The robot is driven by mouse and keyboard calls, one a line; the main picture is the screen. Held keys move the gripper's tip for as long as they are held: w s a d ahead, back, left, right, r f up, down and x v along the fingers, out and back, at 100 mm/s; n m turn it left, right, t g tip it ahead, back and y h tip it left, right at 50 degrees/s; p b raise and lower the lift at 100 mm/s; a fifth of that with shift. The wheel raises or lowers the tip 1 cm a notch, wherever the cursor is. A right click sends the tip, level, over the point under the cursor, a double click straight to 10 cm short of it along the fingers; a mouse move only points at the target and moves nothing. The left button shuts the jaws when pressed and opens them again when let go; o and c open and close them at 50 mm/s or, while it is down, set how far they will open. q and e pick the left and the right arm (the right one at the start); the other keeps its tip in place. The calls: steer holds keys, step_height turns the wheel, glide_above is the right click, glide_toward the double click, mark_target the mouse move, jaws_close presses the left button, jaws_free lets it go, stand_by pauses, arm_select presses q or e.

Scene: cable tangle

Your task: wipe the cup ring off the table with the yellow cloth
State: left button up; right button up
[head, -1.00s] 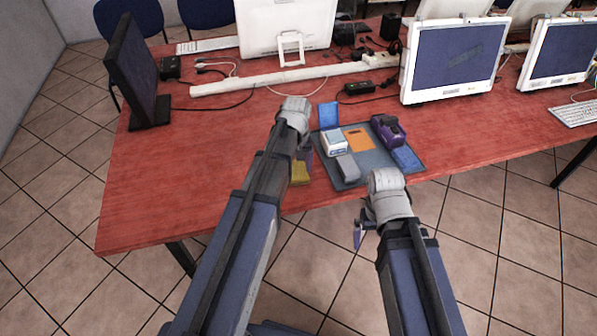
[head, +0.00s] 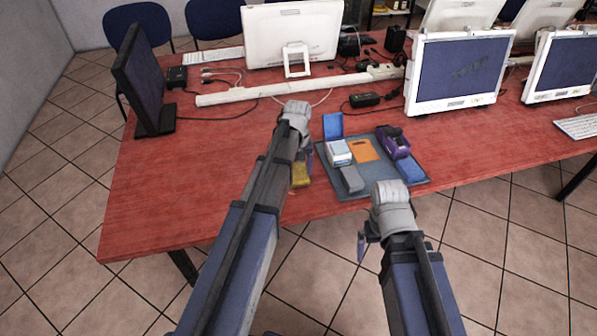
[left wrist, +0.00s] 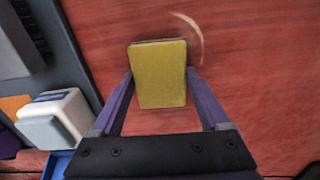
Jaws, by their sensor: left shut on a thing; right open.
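The yellow cloth (head: 300,177), a folded block, is held by my left gripper (head: 303,163) over the table left of the grey tray. In the left wrist view the cloth (left wrist: 160,85) sits between the two purple fingers, which are shut on it. The cup ring (left wrist: 190,35) shows there as a pale arc on the red table, just beyond the cloth's far right corner; the rest of it is hidden. I cannot tell if the cloth touches the table. My right gripper (head: 366,245) is open and empty, off the table's front edge.
The grey tray (head: 388,187) right of my left gripper holds a white box (head: 339,152), an orange card, a purple item (head: 393,142) and blue and grey pieces. Monitors and a white cable duct (head: 235,99) stand behind.

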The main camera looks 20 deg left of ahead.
mark_target(301, 181)
arm_select(q)
steer(key=shift+w+a, duration=0.4)
steer(key=shift+w, duration=0.2)
steer(key=shift+w+a, duration=0.35)
steer(key=shift+w, duration=0.25)
steer(key=shift+f, duration=0.15)
steer(key=shift+s, duration=0.1)
steer(key=shift+s+d, duration=0.45)
steer(key=shift+s, duration=0.25)
steer(key=shift+s+d, duration=0.45)
steer(key=shift+s, duration=0.2)
steer(key=shift+s+d, duration=0.5)
steer(key=shift+s, duration=0.25)
steer(key=shift+s+d, duration=0.45)
steer(key=shift+s, duration=0.3)
